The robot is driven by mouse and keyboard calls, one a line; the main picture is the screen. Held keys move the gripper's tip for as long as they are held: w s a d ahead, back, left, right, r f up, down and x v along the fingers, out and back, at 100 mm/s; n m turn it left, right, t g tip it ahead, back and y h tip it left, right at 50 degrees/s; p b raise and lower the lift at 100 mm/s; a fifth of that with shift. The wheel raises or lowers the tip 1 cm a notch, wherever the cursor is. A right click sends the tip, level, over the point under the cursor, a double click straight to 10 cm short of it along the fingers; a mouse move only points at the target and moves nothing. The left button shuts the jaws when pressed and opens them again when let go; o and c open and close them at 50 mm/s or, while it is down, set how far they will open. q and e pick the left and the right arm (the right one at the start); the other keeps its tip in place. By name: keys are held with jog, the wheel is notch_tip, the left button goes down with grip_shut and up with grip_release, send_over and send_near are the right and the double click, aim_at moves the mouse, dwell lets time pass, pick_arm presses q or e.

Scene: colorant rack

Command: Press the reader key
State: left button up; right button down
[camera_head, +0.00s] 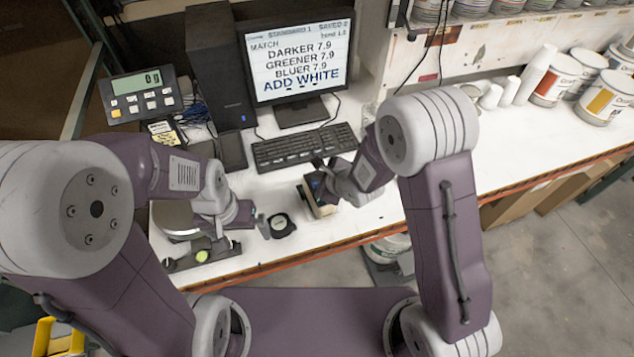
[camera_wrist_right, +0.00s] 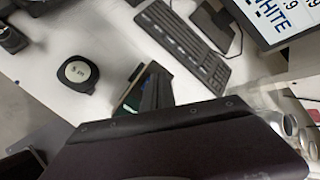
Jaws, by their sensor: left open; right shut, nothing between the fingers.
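A small box-like device (camera_head: 312,200), pale on its side with a dark and blue top, stands on the white bench; I take it to be the reader. It also shows in the right wrist view (camera_wrist_right: 127,97), partly hidden behind my fingers. My right gripper (camera_head: 318,168) is shut and empty, with its dark fingertips over or against the device's top. I cannot tell whether they touch it, and the key itself is not distinguishable. In the right wrist view my right gripper (camera_wrist_right: 154,72) covers part of the device. My left gripper (camera_head: 252,219) is open, low over the bench at left.
A round black puck with a pale face (camera_head: 280,225) lies between the grippers. Behind are a keyboard (camera_head: 305,147) and a monitor (camera_head: 298,60) reading "ADD WHITE". A scale display (camera_head: 140,95) stands left, paint cans (camera_head: 557,80) right. The bench's front edge (camera_head: 300,258) is close.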

jog(key=shift+f, duration=0.15)
dwell(0.3)
jog(key=shift+f, duration=0.25)
jog(key=shift+f+b, duration=0.4)
jog(key=shift+b, duration=0.15)
dwell(0.3)
jog(key=shift+r, duration=0.15)
jog(key=shift+r+p, duration=0.65)
jog(key=shift+p, duration=0.2)
notch_tip(320, 180, up, 5)
jog(key=p, duration=0.5)
jog(key=shift+r, duration=0.1)
dwell(0.4)
